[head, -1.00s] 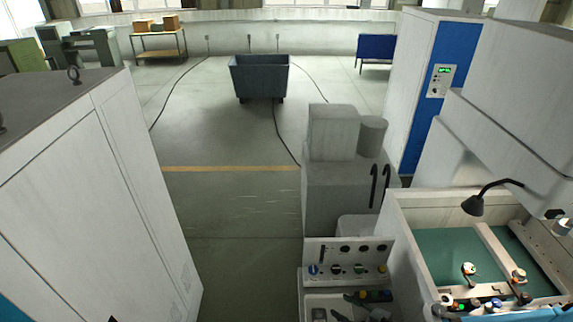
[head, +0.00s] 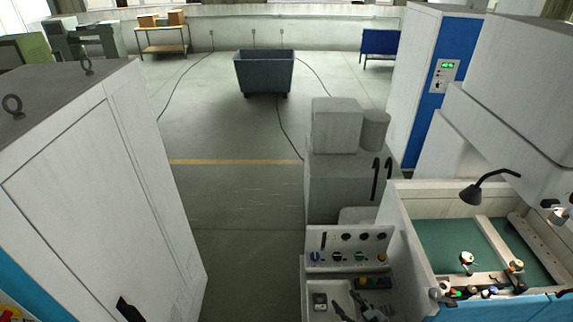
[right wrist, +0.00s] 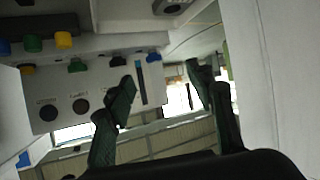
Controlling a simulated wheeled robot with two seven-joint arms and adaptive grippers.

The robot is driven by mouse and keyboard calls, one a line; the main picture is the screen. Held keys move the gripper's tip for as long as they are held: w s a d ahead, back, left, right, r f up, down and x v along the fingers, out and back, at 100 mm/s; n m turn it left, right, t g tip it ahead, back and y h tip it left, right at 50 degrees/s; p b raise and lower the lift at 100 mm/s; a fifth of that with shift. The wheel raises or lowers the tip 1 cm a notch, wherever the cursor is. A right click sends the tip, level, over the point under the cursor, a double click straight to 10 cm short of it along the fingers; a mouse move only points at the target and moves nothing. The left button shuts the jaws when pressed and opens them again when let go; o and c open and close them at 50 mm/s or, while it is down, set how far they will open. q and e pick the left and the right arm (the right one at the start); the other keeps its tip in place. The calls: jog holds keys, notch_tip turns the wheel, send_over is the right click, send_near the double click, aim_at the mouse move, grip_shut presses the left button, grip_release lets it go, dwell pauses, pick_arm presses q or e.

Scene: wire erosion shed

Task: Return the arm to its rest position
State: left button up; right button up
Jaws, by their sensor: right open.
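My right gripper (head: 352,303) shows small and dark at the bottom edge of the head view, low in front of the white knob panel (head: 345,248). In the right wrist view its two dark green fingers (right wrist: 160,76) stand apart, with nothing between them. The same panel (right wrist: 92,92) appears upside down behind the fingers, with its coloured knobs along the top. Much of my right arm is outside the head view. My left gripper is not in view.
A tall white cabinet (head: 110,190) stands at the left. At the right is an open machine tank (head: 408,235) with small fittings and a black lamp (head: 473,194). A grey block (head: 337,125) stands behind the panel. Open floor (head: 235,225) leads to a grey bin (head: 264,72).

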jog(key=s+d+r+m+g+h, duration=0.1)
jog(key=s+d+m+g+h, duration=0.45)
jog(key=s, duration=0.85)
jog(key=s+d+g+h, duration=0.1)
jog(key=s+d+g, duration=0.2)
jog(key=s+d, duration=0.8)
jog(key=s+a+f+b, duration=0.2)
jog(key=f+b, duration=0.4)
jog(key=f, duration=1.5)
jog(key=s+a+f+b, duration=0.2)
jog(key=f+b, duration=0.5)
jog(key=f, duration=1.5)
jog(key=s+f+b, duration=0.3)
jog(key=s+f, duration=0.3)
jog(key=f, duration=0.3)
jog(key=s+f+g+b, duration=0.1)
jog(key=s+f+b, duration=0.3)
jog(key=s+f, duration=0.3)
jog(key=s+f+g+b, duration=0.1)
jog(key=s+f+b, duration=0.2)
jog(key=s+f, duration=0.4)
notch_tip(320, 180, down, 6)
jog(key=shift+a+r+n+y+b, duration=0.15)
jog(key=shift+n+y+b, duration=0.2)
jog(key=shift+n, duration=0.1)
